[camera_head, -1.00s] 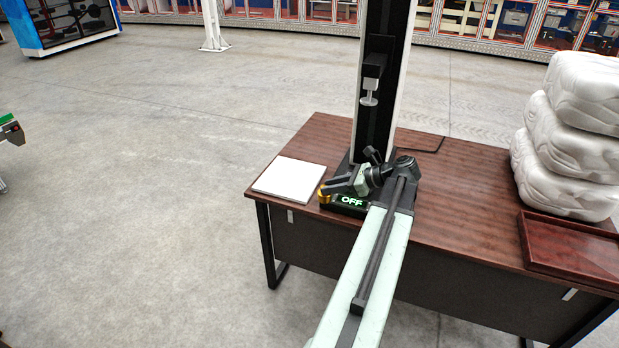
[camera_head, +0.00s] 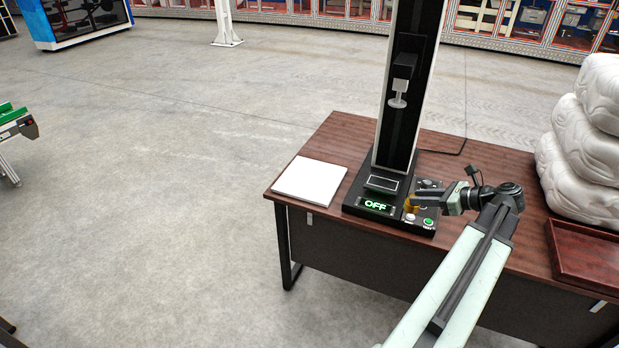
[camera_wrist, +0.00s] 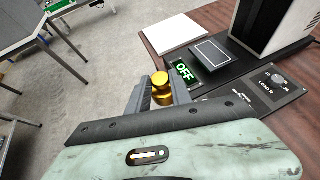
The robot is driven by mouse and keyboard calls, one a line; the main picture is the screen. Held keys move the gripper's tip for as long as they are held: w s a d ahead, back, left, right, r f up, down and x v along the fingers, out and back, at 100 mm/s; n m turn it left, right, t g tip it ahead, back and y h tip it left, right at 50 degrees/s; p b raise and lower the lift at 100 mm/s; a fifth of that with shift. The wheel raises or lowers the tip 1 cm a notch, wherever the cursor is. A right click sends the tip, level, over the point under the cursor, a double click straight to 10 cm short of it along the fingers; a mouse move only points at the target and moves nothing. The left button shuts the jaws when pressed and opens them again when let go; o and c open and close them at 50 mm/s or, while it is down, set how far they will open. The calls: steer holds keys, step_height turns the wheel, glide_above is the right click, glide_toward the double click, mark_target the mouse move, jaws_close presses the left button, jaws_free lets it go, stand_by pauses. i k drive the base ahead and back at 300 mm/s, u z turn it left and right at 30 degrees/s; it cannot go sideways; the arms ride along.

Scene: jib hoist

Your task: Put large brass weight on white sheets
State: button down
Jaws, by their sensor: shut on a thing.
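The large brass weight (camera_wrist: 161,90) is a gold knobbed cylinder between the fingers of my gripper (camera_wrist: 160,97) in the wrist view. In the head view the brass weight (camera_head: 411,203) shows as a small gold patch at the end of my gripper (camera_head: 414,202), over the right part of the tester's base. My gripper is shut on it. The white sheets (camera_head: 310,181) lie in a flat stack at the left end of the brown table, left of the tester; they also show in the wrist view (camera_wrist: 182,33).
The tall tester (camera_head: 402,90) stands on the table between the sheets and my gripper, its display (camera_head: 377,205) reading OFF. White wrapped bundles (camera_head: 590,140) and a dark red tray (camera_head: 590,252) are at the right. The table (camera_head: 340,140) is bare behind the sheets.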

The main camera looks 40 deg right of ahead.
mark_target(308, 182)
steer(key=i, duration=0.95)
